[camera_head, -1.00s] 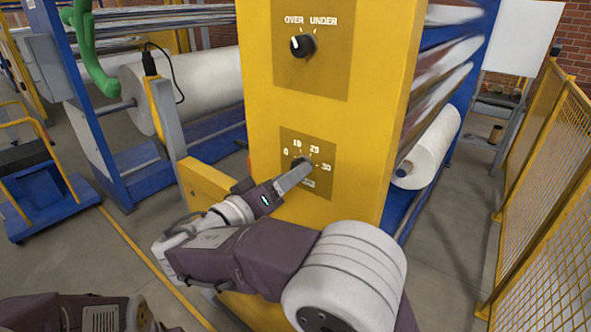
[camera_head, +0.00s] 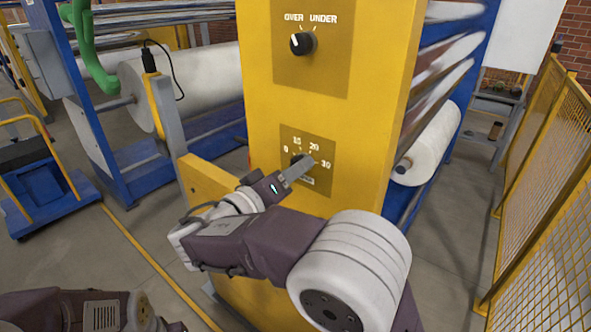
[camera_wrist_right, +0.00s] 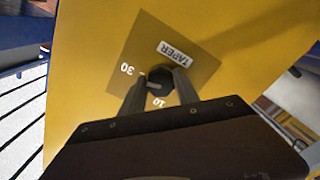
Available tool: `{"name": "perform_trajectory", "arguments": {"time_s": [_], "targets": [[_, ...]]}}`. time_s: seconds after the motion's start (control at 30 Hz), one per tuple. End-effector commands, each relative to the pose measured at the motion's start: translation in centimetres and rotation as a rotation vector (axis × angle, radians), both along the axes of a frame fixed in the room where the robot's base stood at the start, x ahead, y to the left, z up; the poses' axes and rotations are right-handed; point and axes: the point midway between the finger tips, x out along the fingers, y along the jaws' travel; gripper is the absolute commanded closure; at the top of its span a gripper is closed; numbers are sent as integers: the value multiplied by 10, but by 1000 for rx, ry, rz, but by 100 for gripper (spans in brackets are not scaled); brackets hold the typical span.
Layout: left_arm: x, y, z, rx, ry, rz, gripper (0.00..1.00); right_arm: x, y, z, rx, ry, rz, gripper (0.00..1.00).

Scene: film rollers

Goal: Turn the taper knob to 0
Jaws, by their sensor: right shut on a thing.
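The taper knob is a small dark knob on the lower brown plate (camera_head: 325,185) of the yellow panel. In the head view my right gripper (camera_head: 304,166) reaches it from the lower left and mostly hides it. In the right wrist view the knob (camera_wrist_right: 160,78) sits between the two fingertips of my right gripper (camera_wrist_right: 160,88), which is shut on it. The TAPER label and a 30 show near it. A pale mark shows on the knob, but I cannot tell which number it points to. My left gripper is out of view; only part of my left arm shows at the bottom left.
Above on the same yellow panel (camera_head: 375,60) is an OVER/UNDER knob (camera_head: 302,43). A white film roll (camera_head: 437,145) is right of the panel, and a yellow mesh fence (camera_head: 545,200) stands farther right. A blue cart (camera_head: 45,200) is at the left.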

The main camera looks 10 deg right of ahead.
Motion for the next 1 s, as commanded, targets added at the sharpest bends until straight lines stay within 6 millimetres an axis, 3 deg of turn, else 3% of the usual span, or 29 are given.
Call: {"name": "perform_trajectory", "arguments": {"time_s": [0.47, 1.0], "targets": [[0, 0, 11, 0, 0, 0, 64, -1, -1, 3, -234, 302, -1, 100], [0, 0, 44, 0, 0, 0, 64, -1, -1, 7, -551, 708, -1, 100]]}}
